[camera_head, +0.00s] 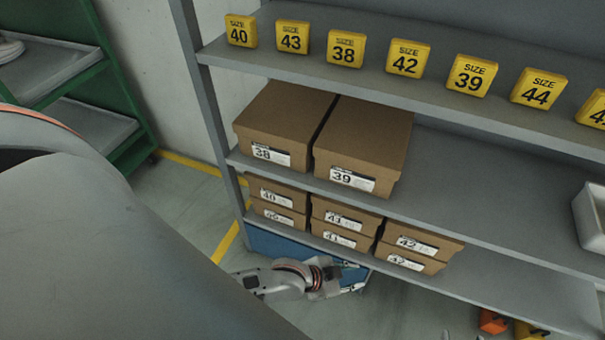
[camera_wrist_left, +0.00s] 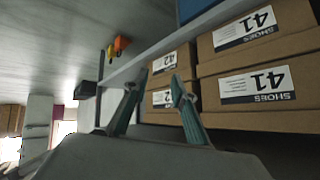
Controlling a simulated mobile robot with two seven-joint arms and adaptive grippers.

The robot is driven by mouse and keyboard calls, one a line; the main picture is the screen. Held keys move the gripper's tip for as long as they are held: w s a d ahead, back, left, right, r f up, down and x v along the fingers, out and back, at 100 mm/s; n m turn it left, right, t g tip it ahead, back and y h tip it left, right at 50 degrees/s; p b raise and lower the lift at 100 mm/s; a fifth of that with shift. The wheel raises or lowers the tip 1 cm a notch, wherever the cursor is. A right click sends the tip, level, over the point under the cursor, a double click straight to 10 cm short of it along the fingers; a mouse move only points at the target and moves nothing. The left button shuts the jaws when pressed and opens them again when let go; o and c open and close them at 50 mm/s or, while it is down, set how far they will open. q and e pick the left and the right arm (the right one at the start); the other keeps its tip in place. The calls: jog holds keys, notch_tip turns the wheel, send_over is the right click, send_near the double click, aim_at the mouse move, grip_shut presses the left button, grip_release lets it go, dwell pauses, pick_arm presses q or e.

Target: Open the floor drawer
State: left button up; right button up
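The floor drawer (camera_head: 272,243) is a blue unit at floor level under the lowest shelf, partly hidden by the shelf, the shoe boxes and my left arm. A blue part also shows at the top edge of the left wrist view (camera_wrist_left: 192,9). My left gripper (camera_head: 338,273) is low in front of the drawer, by its right end. In the left wrist view my left gripper (camera_wrist_left: 153,86) has its two fingers apart with nothing between them. I cannot tell whether it touches the drawer. My right gripper is in neither view.
Brown shoe boxes (camera_head: 360,140) stand on the grey shelf (camera_head: 470,185), with several smaller ones (camera_head: 345,215) below. Yellow size blocks (camera_head: 405,56) line the top shelf. A white bin (camera_head: 592,215) is at right. Orange (camera_head: 492,321) and yellow items lie low at right. Open floor (camera_head: 400,310) lies in front.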

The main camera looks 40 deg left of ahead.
pick_arm(q)
jog(key=w+a+f+m+g+y+b, duration=0.1)
jog(key=a+f+b, duration=0.4)
jog(key=f, duration=0.6)
jog(key=w+a+f+m+g+y+b, duration=0.1)
jog(key=a+f+m+g+y+b, duration=0.1)
jog(key=a+f, duration=0.7)
jog(key=w+a+f+m+g+y+b, duration=0.1)
jog(key=a+f+b, duration=0.6)
jog(key=f, duration=0.8)
jog(key=shift+w+a+f+m+g+y+b, duration=0.15)
jog(key=shift+a+m+g+y+b, duration=0.3)
jog(key=shift+m+g+y, duration=0.45)
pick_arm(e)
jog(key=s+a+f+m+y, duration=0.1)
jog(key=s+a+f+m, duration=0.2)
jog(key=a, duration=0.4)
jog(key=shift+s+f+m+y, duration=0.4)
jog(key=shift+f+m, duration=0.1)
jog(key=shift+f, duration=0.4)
pick_arm(q)
grip_shut()
